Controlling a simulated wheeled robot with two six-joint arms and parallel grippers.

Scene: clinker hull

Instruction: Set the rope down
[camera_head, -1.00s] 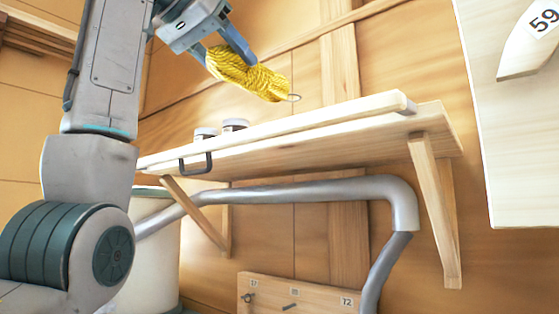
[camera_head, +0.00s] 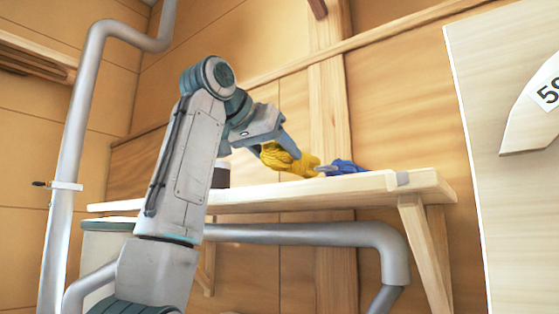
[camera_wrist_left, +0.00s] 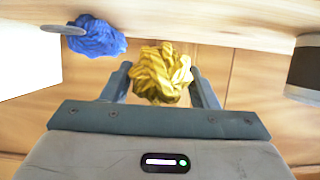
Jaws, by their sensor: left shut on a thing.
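The rope is a yellow coiled bundle (camera_head: 288,158) at the shelf's height in the head view. My left gripper (camera_head: 284,152) is shut on it, with the arm coming in from the left. In the left wrist view the yellow rope (camera_wrist_left: 162,74) sits between the two fingers of my left gripper (camera_wrist_left: 162,88). The wooden shelf (camera_head: 300,194) lies just below the rope in the head view. I cannot tell whether the rope touches the shelf. My right gripper is in neither view.
A blue bundle (camera_head: 342,167) lies on the shelf just right of the rope; it also shows in the left wrist view (camera_wrist_left: 97,37). A dark jar (camera_head: 221,174) stands on the shelf to the left. A grey pipe (camera_head: 300,234) runs beneath the shelf.

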